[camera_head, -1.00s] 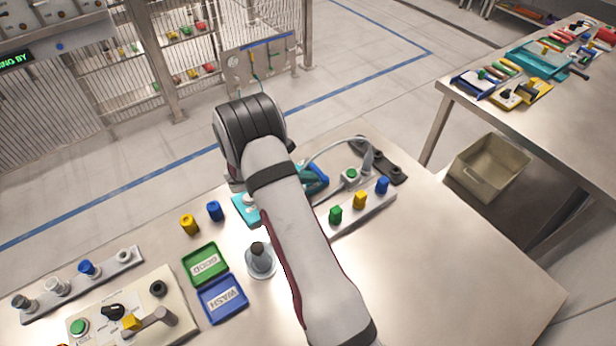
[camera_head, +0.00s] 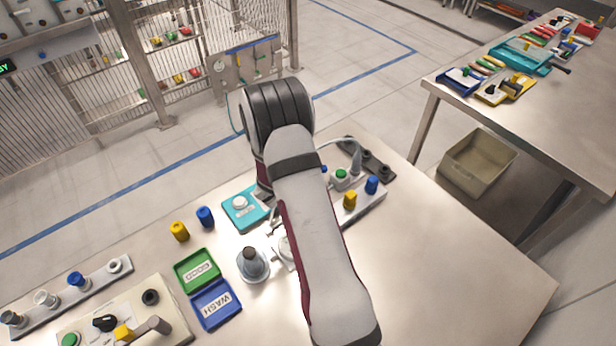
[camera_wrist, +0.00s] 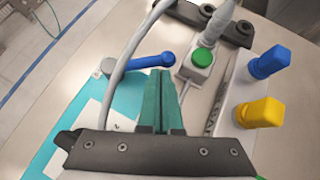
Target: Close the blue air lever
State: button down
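The blue air lever (camera_wrist: 150,62) shows in the wrist view, running from a round pivot at its left to a rounded free end at its right. Its pivot sits by the far edge of a teal panel (camera_wrist: 98,88). My gripper (camera_wrist: 160,74) has its two teal fingers together, with only a thin dark line between them and nothing visible in them. Its fingertips are just below the lever's free end in the picture; I cannot tell whether they touch it. In the head view my arm hides the gripper and most of the lever, while the teal panel (camera_head: 238,217) shows left of the arm.
A green button box (camera_wrist: 203,62) stands right of the lever, with a grey hose (camera_wrist: 128,55) arching close by. A rail holds blue (camera_wrist: 270,62) and yellow (camera_wrist: 260,112) pegs. Left of my arm are a grey cone (camera_head: 253,265) and green (camera_head: 196,287) and blue (camera_head: 218,321) trays.

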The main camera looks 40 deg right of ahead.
jog(key=shift+w+d, duration=0.15)
jog(key=shift+d, duration=0.7)
jog(key=shift+w+d, duration=0.45)
jog(key=shift+d, duration=0.4)
jog(key=shift+w+d, duration=0.7)
jog(key=shift+w, duration=0.05)
jog(key=v, duration=1.5)
jog(key=shift+a+r, duration=0.2)
jog(key=shift+r, duration=0.1)
